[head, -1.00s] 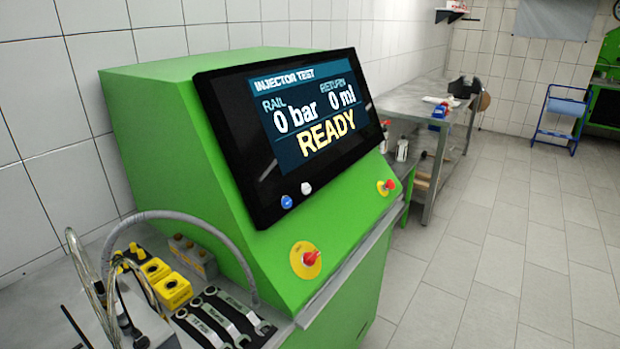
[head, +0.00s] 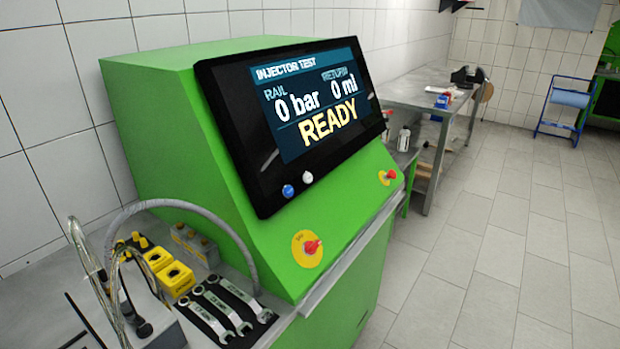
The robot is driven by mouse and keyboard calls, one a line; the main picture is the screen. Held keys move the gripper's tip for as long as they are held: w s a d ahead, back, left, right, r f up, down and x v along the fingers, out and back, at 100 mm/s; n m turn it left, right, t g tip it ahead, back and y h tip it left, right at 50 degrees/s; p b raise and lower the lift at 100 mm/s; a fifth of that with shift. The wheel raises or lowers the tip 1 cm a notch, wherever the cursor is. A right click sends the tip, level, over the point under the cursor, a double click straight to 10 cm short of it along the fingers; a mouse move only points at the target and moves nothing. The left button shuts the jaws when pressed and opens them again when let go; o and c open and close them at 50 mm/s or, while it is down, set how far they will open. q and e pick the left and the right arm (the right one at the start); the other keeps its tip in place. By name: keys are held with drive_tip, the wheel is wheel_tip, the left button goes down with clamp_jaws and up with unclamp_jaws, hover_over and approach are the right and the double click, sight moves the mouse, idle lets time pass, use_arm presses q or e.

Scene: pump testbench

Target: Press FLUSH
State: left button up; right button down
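The green test bench (head: 165,130) stands at the left centre in the head view. Its tilted black screen panel (head: 235,150) shows INJECTOR TEST, RAIL 0 bar, RETURN 0 ml and READY. A blue button (head: 288,190) and a white button (head: 307,177) sit on the panel's lower left edge. Their labels are too small to read, so I cannot tell which one is FLUSH. Neither of my grippers is in view.
Red knobs on yellow discs sit on the sloped front, one near (head: 312,246) and one farther (head: 390,175). Wrenches (head: 222,311), yellow boxes (head: 176,279) and a grey hose (head: 190,205) are at lower left. A metal table (head: 410,93) stands behind; the tiled floor (head: 490,240) at right is clear.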

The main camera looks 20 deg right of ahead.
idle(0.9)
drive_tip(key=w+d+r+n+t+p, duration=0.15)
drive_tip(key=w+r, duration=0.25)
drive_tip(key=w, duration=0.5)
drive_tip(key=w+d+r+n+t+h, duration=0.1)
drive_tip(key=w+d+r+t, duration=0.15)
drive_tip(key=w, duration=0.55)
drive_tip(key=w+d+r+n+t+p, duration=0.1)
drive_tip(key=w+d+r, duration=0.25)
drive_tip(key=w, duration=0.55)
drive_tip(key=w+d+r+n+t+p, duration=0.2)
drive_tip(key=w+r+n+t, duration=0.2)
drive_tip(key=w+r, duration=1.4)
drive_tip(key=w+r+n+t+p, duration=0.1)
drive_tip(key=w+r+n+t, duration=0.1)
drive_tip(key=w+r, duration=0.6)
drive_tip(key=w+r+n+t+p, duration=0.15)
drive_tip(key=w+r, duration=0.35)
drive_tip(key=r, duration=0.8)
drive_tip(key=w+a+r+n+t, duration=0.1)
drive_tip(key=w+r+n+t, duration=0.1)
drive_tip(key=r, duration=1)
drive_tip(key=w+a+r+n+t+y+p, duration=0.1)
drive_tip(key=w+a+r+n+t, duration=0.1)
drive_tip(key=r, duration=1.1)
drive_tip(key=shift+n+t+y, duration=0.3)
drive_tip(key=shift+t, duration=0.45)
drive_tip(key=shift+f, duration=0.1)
